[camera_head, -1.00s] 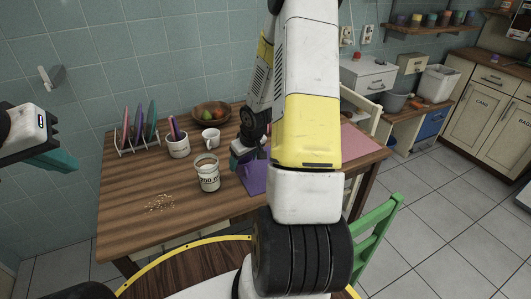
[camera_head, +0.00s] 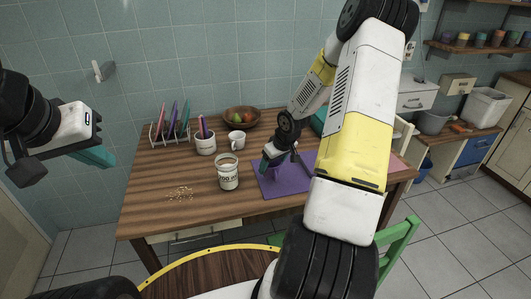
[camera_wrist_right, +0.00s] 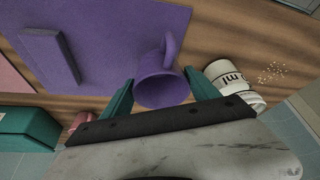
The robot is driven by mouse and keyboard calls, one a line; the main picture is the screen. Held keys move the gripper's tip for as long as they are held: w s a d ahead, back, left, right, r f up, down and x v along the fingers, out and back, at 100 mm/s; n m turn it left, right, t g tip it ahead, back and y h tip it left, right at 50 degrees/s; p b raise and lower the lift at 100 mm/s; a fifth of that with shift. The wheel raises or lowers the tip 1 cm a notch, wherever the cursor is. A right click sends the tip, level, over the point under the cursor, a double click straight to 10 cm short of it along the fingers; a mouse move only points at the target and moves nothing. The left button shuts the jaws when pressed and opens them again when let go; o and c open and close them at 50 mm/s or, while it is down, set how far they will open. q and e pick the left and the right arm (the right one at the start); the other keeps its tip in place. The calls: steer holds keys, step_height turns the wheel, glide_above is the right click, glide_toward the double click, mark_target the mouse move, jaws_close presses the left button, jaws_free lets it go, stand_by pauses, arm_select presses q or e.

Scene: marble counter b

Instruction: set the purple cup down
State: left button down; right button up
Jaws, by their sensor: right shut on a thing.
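The purple cup (camera_wrist_right: 158,88) sits between the two teal fingers of my right gripper (camera_wrist_right: 160,95) in the right wrist view, its handle pointing away from the palm. My right gripper (camera_head: 272,168) is shut on it over the left part of the purple mat (camera_head: 290,186), which lies on the wooden table. The mat fills the upper left of the wrist view (camera_wrist_right: 110,25). I cannot tell whether the cup touches the mat. My left gripper (camera_head: 95,156) is raised at the left, away from the table; its opening is unclear.
A white lettered canister (camera_head: 228,175) stands left of the mat, with crumbs (camera_head: 180,193) farther left. A white mug (camera_head: 238,140), utensil holder (camera_head: 205,142), plate rack (camera_head: 170,130) and fruit bowl (camera_head: 241,118) stand behind. A purple block (camera_wrist_right: 48,55) lies on the mat.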

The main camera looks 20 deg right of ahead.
mark_target(279, 163)
steer(key=w+d, duration=0.3)
steer(key=d, duration=0.1)
steer(key=shift+w+f, duration=0.25)
steer(key=shift+w, duration=0.15)
steer(key=shift+d+f, duration=0.1)
steer(key=shift+f, duration=1.65)
steer(key=shift+f, duration=0.1)
steer(key=o, duration=1.5)
